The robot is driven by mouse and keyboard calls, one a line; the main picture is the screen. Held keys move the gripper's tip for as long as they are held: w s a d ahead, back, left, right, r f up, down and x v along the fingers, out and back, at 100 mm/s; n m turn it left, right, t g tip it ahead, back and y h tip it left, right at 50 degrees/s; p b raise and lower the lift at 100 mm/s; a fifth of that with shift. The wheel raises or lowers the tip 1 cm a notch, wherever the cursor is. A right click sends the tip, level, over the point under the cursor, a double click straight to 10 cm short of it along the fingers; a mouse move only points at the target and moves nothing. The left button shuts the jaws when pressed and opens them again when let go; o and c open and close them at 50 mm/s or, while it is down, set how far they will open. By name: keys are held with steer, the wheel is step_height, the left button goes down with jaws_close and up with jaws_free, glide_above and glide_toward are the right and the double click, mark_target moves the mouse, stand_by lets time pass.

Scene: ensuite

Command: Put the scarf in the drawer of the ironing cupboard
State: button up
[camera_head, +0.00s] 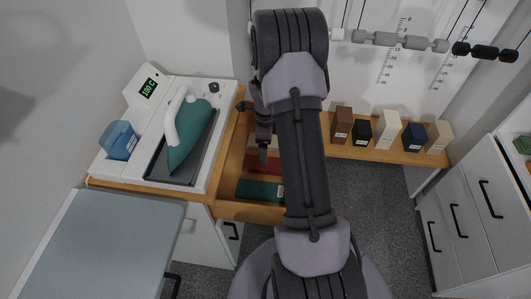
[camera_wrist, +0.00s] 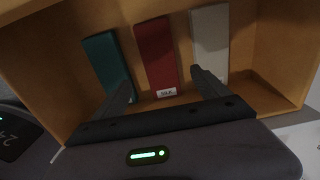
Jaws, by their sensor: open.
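The drawer (camera_head: 255,210) of the ironing cupboard (camera_head: 140,185) is pulled out, beside the white ironing unit. I cannot tell which is the scarf. My gripper (camera_wrist: 163,82) is open and empty over the drawer, its fingers pointing in, spread across the red piece. My arm hides part of the drawer.
A teal iron (camera_head: 190,135) rests on its dark plate, with a blue water container (camera_head: 119,140) nearby. A grey ironing board (camera_head: 110,245) lies front left. Several small blocks stand on a wooden shelf (camera_head: 358,153). A white drawer unit (camera_head: 465,215) stands at right; carpet between is clear.

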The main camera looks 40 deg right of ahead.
steer(key=s+a+r+n+t, duration=0.1)
steer(key=a+r+n, duration=0.4)
steer(key=a+r, duration=0.5)
steer(key=s+a+r+n+t, duration=0.15)
steer(key=a+r+n, duration=0.4)
steer(key=r, duration=0.85)
steer(key=s+a+r+n+t+y, duration=0.1)
steer(key=s+a+r+n, duration=0.3)
steer(key=s+a+n, duration=0.2)
steer(key=s+a+r+n+t+y, duration=0.1)
steer(key=s+a+r+n+t, duration=0.1)
steer(key=s+a+n, duration=0.5)
steer(key=shift+s+a+r+p, duration=0.3)
steer(key=shift+s+a+r, duration=0.6)
steer(key=shift+s+a, duration=0.2)
steer(key=shift+d, duration=0.1)
